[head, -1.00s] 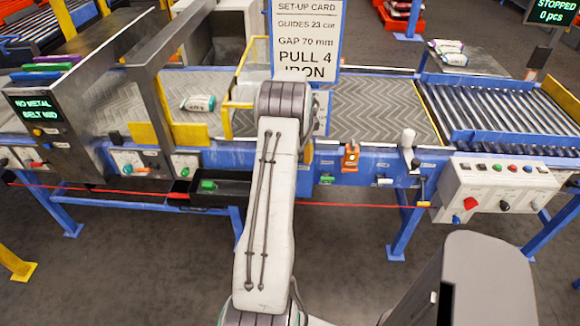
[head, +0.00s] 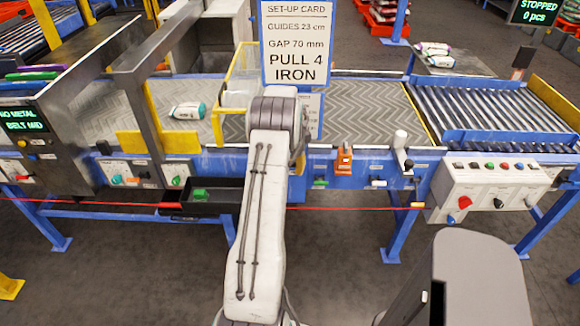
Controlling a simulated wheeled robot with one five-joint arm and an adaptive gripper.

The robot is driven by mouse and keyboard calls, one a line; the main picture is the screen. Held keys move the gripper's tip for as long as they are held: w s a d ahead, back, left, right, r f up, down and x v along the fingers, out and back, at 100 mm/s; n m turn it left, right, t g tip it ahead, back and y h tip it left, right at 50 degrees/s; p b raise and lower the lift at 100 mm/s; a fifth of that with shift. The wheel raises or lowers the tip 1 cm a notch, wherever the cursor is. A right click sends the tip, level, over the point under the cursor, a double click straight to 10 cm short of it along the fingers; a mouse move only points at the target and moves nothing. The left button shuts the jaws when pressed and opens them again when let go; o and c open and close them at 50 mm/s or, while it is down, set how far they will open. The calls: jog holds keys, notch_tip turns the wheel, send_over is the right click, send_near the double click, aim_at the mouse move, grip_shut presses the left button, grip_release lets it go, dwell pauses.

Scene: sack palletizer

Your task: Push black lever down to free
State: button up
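I cannot clearly make out a black lever. A lever with a white knob (head: 400,138) and a dark foot stands upright on the blue conveyor rail, right of my arm. A small black knob (head: 498,203) shows on the light control box (head: 465,207) at the right. My arm reaches up the middle toward the conveyor, and its far joint hides part of the rail and belt. My gripper is not in view, so its state and what it touches do not show.
A sack (head: 187,110) lies on the belt left of my arm. The set-up card (head: 297,45) stands behind my arm. An orange block (head: 343,160) sits on the rail. A red cord (head: 350,208) runs along the front. A roller table (head: 480,105) is at the right.

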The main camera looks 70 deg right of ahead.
grip_shut()
